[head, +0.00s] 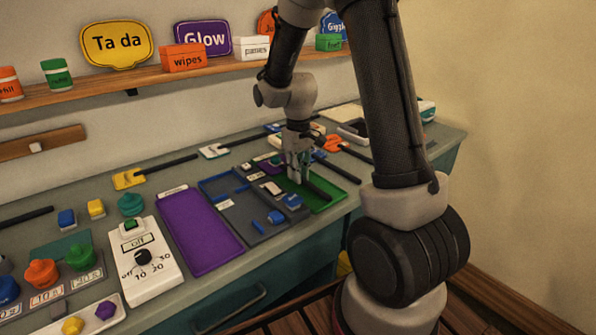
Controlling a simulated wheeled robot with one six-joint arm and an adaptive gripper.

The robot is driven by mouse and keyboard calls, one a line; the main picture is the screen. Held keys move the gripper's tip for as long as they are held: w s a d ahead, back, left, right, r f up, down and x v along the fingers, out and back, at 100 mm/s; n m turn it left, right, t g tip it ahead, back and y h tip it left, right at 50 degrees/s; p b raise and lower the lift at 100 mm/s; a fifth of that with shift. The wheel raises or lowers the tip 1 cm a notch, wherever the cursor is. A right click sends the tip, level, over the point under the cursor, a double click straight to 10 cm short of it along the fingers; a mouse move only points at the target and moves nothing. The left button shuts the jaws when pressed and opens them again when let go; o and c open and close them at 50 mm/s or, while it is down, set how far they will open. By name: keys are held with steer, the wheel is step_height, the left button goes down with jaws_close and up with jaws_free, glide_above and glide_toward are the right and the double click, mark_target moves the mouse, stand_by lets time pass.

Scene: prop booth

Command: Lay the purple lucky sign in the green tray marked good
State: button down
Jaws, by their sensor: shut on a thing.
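The green tray (338,194) lies at the right end of the row of trays on the counter; I cannot read its mark. My gripper (298,178) points down over this tray and is shut on a dark stick, which appears to be the handle of the purple sign (267,165). The sign's small purple head shows just left of the gripper, near the tray's back left part. The handle slants toward the front right, low over the tray floor; I cannot tell whether it touches. The gripper hides part of the sign, and its word is not readable.
A grey sectioned tray (262,228) with blue and white pieces sits left of the green tray, then a purple tray (198,230). A white dial box (145,262) stands further left. Yellow (129,179) and white (214,151) signs on sticks lie behind. A shelf (140,92) runs above.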

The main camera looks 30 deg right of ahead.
steer(key=shift+f, duration=0.1)
stand_by(0.8)
steer(key=c, duration=1.4)
jaws_free()
steer(key=shift+o, duration=0.2)
steer(key=shift+o, duration=0.8)
steer(key=shift+r, duration=4)
